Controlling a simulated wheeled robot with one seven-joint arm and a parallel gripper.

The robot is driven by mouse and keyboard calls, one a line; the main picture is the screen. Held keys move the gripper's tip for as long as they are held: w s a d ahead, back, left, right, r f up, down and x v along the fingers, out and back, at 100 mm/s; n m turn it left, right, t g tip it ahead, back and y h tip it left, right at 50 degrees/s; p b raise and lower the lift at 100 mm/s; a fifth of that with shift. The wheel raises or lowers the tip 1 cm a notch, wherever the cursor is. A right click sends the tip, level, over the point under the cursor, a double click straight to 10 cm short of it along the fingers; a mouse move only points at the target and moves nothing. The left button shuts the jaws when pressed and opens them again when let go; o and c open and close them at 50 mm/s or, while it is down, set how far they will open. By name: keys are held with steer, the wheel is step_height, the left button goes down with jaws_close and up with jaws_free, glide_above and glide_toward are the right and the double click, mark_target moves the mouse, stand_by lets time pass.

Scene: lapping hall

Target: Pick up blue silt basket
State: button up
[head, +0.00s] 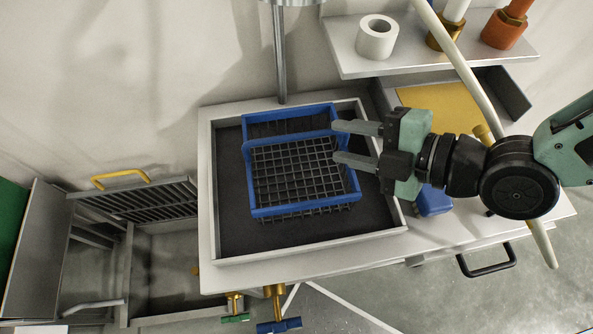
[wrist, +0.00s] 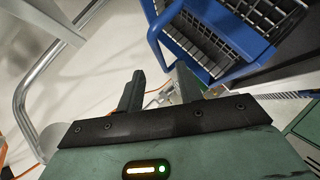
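The blue silt basket (head: 301,209) has a blue rim, a blue handle across it and a dark wire mesh. In the head view it sits in the dark recess of a framed tray (head: 230,215) on the bench. My gripper (head: 338,143) comes in from the right with its two grey fingers apart and nothing between them. The fingertips overlap the basket's right side in this view; contact cannot be told. In the wrist view the basket (wrist: 205,68) is at the upper right, beyond the open fingers (wrist: 157,85).
A metal post (head: 280,60) rises behind the tray. A shelf (head: 350,62) with a white roll (head: 377,37) and brass and copper fittings is at the upper right. A slatted grate with a yellow handle (head: 121,179) is at left. A blue object (head: 434,201) lies below my gripper.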

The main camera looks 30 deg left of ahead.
mark_target(310, 136)
steer(key=p+x, duration=0.2)
steer(key=x, duration=0.7)
steer(key=shift+s+a+p, duration=0.15)
steer(key=shift+a+p, duration=0.15)
steer(key=shift+a, duration=0.05)
jaws_close()
stand_by(1.1)
